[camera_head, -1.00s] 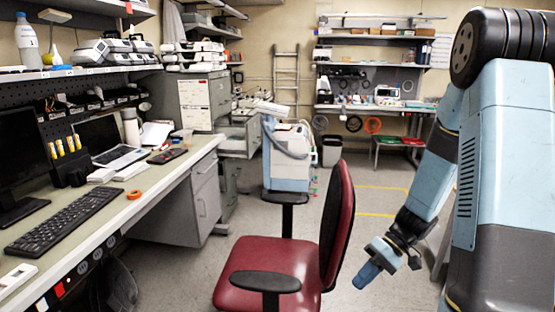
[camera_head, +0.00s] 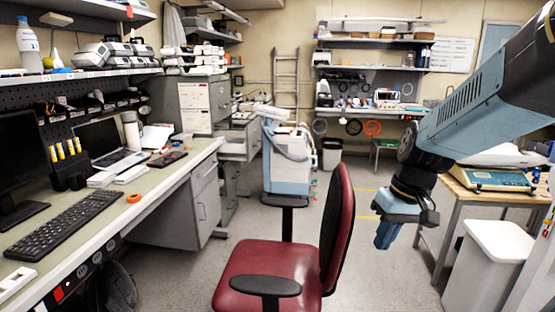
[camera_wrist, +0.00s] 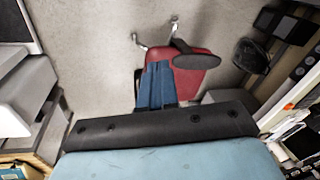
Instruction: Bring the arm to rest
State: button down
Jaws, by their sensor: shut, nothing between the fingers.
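My gripper (camera_head: 386,236) is at the right in the head view, at the end of my raised, bent blue and black arm. Its blue fingers point down and are closed together with nothing between them. It hangs in free air to the right of the red chair (camera_head: 270,268). In the wrist view, the blue fingers of my gripper (camera_wrist: 156,84) overlap the red chair seat (camera_wrist: 196,76) seen behind and below them. They appear apart from the chair.
A desk (camera_head: 165,185) with a keyboard (camera_head: 65,220) runs along the left. A wooden table (camera_head: 455,190) with a blue device (camera_head: 490,179) and a white bin (camera_head: 488,262) stand at the right, near my arm. Open floor lies behind the chair.

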jog(key=s+d+r+m+t+h, duration=0.1)
jog(key=s+r+t, duration=0.4)
jog(key=r, duration=0.5)
jog(key=shift+s+m+h, duration=0.5)
jog(key=shift+s+h, duration=0.2)
jog(key=shift+s, duration=0.25)
